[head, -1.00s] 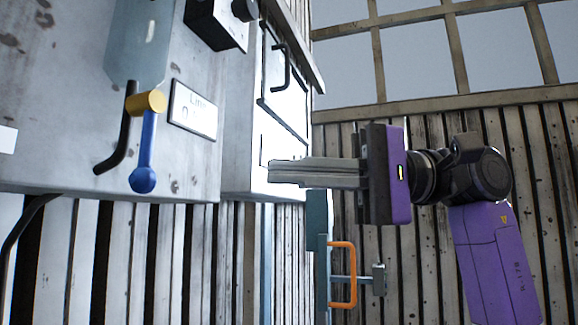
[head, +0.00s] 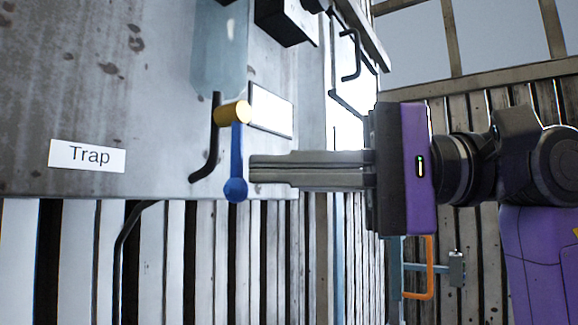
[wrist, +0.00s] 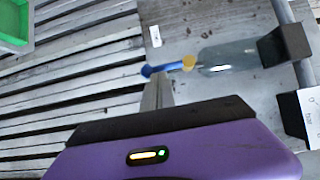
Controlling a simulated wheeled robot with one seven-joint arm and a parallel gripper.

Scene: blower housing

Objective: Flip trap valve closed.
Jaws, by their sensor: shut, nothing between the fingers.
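The trap valve has a brass hub (head: 233,112) and a blue lever (head: 236,165) that hangs straight down, ending in a ball. It sits under a clear bowl (head: 219,50) on the grey panel, next to a bent black pipe (head: 207,150). A "Trap" label (head: 87,156) is to its left. My gripper (head: 252,168) is shut and empty, with its fingertips just right of the lever's lower end. I cannot tell if they touch. In the wrist view the blue lever (wrist: 160,69) and brass hub (wrist: 188,62) lie just beyond the fingertips (wrist: 152,84).
A white label plate (head: 271,109) is right of the hub. A black box (head: 287,20) is above. An orange handle (head: 430,267) stands below my wrist. A green bin (wrist: 14,25) shows in the wrist view's upper left corner. Slatted wall lies below the panel.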

